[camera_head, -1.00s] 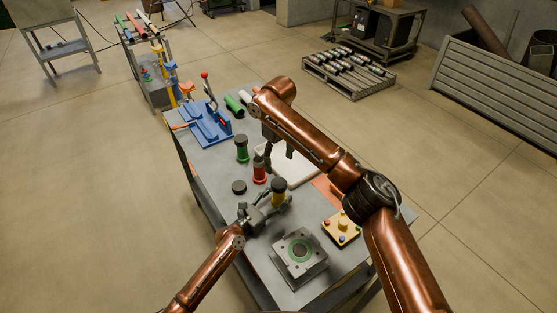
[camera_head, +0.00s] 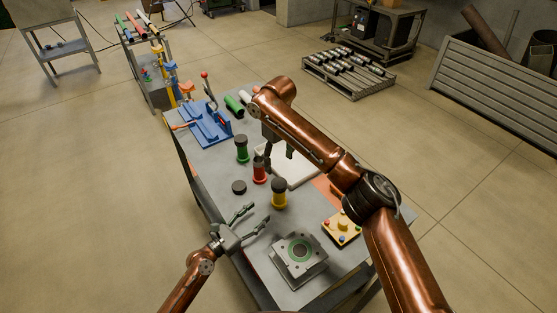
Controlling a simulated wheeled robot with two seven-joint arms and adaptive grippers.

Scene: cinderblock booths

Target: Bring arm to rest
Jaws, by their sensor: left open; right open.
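My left gripper (camera_head: 254,219) is the lower one. Its fingers are spread open and empty above the near left part of the grey table (camera_head: 208,180). It is apart from the yellow cylinder with a dark cap (camera_head: 279,195), which stands upright just beyond its fingers. My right arm reaches across the table from the right. My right gripper (camera_head: 278,158) points down over the table beside the red cylinder (camera_head: 260,172); its fingers are partly hidden by the arm, and it seems to hold nothing.
A green cylinder (camera_head: 242,149) and a dark disc (camera_head: 239,187) stand on the table. A grey fixture with a green ring (camera_head: 300,252) and a yellow button box (camera_head: 341,228) are near. A blue jig (camera_head: 206,128) and white tray (camera_head: 301,174) lie farther back.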

